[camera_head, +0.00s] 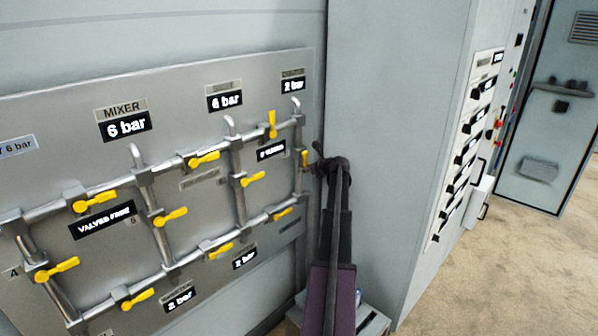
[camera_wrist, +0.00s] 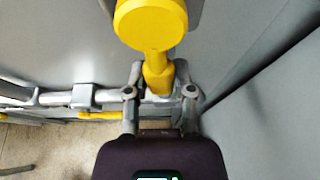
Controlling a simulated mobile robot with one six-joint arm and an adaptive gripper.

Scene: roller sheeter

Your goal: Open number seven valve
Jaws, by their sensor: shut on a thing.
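The grey pipe panel (camera_head: 200,196) carries several yellow lever valves. The rightmost yellow valve (camera_head: 305,159) stands upright at the panel's right edge, and my gripper (camera_head: 322,160) is right beside it. In the wrist view the same yellow handle (camera_wrist: 157,80) lies between the two fingers of my gripper (camera_wrist: 159,92). The gripper is shut on the narrow part of the handle, with its round yellow end (camera_wrist: 150,24) beyond the fingers. I cannot read a number seven beside this valve.
A tall grey cabinet (camera_head: 395,100) stands close to the right of my arm, with a column of black switches on its side. Another yellow valve (camera_head: 272,124) points upward just left of the gripped one. Open floor (camera_head: 500,270) lies at the right.

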